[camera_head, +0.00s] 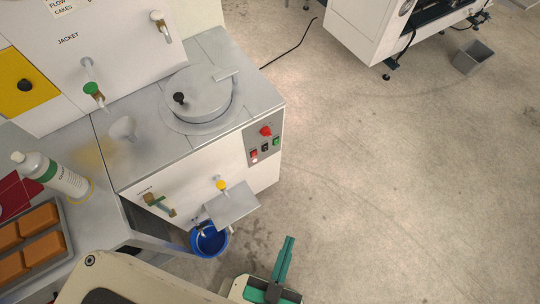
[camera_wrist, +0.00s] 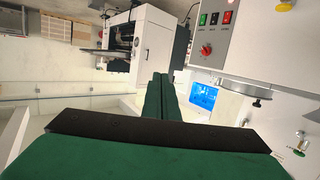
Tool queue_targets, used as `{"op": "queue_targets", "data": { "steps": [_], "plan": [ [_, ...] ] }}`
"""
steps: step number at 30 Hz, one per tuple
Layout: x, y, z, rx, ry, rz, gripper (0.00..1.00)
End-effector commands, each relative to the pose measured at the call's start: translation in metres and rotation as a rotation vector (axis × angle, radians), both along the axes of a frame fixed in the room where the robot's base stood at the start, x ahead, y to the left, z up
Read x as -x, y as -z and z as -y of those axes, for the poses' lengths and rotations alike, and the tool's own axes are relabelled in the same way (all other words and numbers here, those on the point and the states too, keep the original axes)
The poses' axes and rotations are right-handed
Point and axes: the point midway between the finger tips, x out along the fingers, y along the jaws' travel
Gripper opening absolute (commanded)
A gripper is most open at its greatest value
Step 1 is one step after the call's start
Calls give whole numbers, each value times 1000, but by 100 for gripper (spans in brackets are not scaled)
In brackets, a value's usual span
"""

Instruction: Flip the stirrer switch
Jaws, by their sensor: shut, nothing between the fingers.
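The control panel (camera_head: 250,141) is a grey plate on the right end of the white machine's front. It carries a red knob (camera_head: 266,131) above three small rocker switches: red (camera_head: 254,155), black (camera_head: 265,148) and green (camera_head: 276,141). The wrist view shows the panel (camera_wrist: 222,42) upside down at upper right, with the green (camera_wrist: 203,19), black (camera_wrist: 214,18) and red (camera_wrist: 227,17) switches. Their labels are too small to read, so I cannot tell which is the stirrer's. My gripper (camera_head: 289,240), with green fingers (camera_wrist: 160,77), is shut, empty and apart from the panel, below it in the head view.
A blue bucket (camera_head: 209,242) stands below a metal chute (camera_head: 232,204) and a yellow-knobbed valve (camera_head: 221,185) on the machine's front, left of my gripper. A round lid (camera_head: 200,92) sits on top. The floor (camera_head: 400,190) to the right is clear.

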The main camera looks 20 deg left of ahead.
Motion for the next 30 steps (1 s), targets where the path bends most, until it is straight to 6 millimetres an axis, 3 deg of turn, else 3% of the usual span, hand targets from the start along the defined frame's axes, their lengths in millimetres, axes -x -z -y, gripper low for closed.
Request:
{"op": "queue_targets", "data": {
  "steps": [5, 14, 21, 30],
  "plan": [
    [-23, 14, 5, 168, -53, 101, 0],
    [-92, 56, -4, 642, -246, 376, 0],
    [-149, 106, -25, 973, -444, 551, 0],
    [-221, 180, -47, 1278, -741, 705, 0]
  ]
}}
